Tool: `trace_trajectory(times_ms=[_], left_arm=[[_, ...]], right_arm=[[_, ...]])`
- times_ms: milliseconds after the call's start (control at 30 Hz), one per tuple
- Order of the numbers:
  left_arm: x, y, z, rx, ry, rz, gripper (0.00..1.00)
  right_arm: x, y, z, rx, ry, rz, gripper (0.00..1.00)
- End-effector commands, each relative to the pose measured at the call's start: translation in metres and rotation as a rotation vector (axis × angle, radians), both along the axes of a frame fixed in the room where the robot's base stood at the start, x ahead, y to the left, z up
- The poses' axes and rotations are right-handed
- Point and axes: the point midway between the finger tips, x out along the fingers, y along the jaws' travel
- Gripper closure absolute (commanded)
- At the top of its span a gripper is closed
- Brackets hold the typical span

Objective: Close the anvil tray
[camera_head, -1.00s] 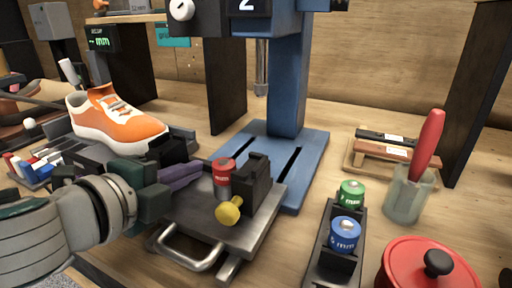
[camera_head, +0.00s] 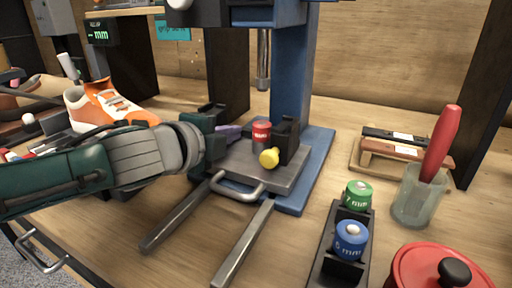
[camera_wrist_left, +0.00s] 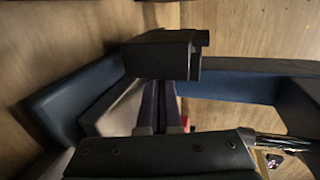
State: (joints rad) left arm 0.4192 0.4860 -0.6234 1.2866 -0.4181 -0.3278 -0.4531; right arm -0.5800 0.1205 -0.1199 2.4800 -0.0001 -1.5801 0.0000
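The anvil tray (camera_head: 232,166) is a grey metal plate with a loop handle (camera_head: 240,191) at its front. It lies at the blue press base (camera_head: 318,160), with two bare rails (camera_head: 245,243) sticking out in front. On it stand a black block (camera_head: 286,140), a red cylinder (camera_head: 261,135) and a yellow knob (camera_head: 269,158). My left gripper (camera_head: 232,132) is at the tray's left rear, beside the red cylinder. Its purple fingers (camera_wrist_left: 158,107) lie close together in the left wrist view, with nothing visible between them. Whether they touch the tray is unclear. My right gripper is out of view.
A black holder (camera_head: 325,258) with green (camera_head: 357,195) and blue (camera_head: 350,240) cylinders stands at front right. Near it are a red lidded pot (camera_head: 415,262) and a cup (camera_head: 408,205). An orange sneaker (camera_head: 110,108) is behind my left arm.

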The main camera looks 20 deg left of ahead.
Motion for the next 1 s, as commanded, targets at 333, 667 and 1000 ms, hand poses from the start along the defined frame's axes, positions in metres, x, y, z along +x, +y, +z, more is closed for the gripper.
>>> trace_trajectory(times_ms=[333,667,1000], left_arm=[[-0.007,0.002,0.001,0.0,0.004,0.003,1.0],[-0.061,0.006,0.018,0.001,0.006,0.001,1.0],[-0.097,0.008,0.028,0.0,0.005,0.0,1.0]], right_arm=[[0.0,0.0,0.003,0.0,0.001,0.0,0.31],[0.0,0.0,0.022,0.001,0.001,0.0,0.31],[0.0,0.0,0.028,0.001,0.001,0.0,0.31]])
